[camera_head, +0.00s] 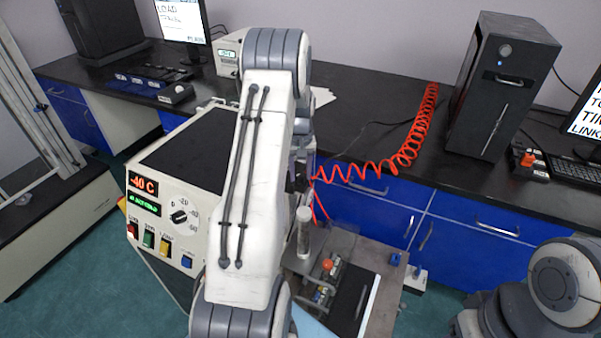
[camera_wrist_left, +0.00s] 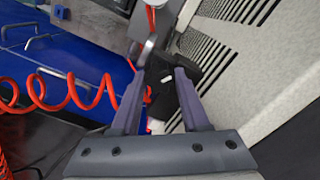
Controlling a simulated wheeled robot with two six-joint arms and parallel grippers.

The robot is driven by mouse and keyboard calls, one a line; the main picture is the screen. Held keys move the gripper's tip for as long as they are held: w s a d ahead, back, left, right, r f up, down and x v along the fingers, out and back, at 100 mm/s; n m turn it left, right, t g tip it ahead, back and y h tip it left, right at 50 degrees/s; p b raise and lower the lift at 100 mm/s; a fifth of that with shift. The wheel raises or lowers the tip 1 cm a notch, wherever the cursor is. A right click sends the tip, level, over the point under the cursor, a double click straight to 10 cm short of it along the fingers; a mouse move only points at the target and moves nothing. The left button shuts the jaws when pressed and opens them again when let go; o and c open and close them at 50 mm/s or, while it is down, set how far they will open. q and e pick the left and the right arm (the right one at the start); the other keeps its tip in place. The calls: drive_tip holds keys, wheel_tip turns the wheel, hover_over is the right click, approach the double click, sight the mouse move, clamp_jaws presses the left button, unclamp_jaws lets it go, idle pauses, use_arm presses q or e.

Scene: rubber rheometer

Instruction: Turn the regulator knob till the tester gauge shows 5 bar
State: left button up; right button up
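My left gripper (camera_wrist_left: 160,73) shows in the left wrist view, its two grey-purple fingers apart on either side of a black knob-like part (camera_wrist_left: 165,84) with a small white mark. I take this part to be the regulator knob. I cannot tell whether the fingers press on it or only stand around it. In the head view my left arm hides most of the gripper and the regulator. A clear upright cylinder (camera_head: 304,232) shows beside the arm, with a dark part above it. I cannot make out the tester gauge or a reading. My right gripper is out of view.
A red coiled hose (camera_head: 405,155) runs from beside my arm up to the black bench (camera_head: 380,105) with blue drawers. A white tester box (camera_head: 150,215) with a "-40 C" display stands left of my arm. A small bench (camera_head: 385,265) with fittings is below right.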

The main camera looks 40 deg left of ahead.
sight(300, 173)
use_arm(q)
clamp_jaws()
drive_tip(key=shift+r+m+p, duration=0.15)
drive_tip(key=shift+m+p, duration=0.25)
drive_tip(key=shift+p, duration=0.05)
drive_tip(key=shift+m, duration=0.5)
drive_tip(key=o, duration=0.6)
unclamp_jaws()
wheel_tip(300, 173, up, 10)
drive_tip(key=shift+r, duration=0.15)
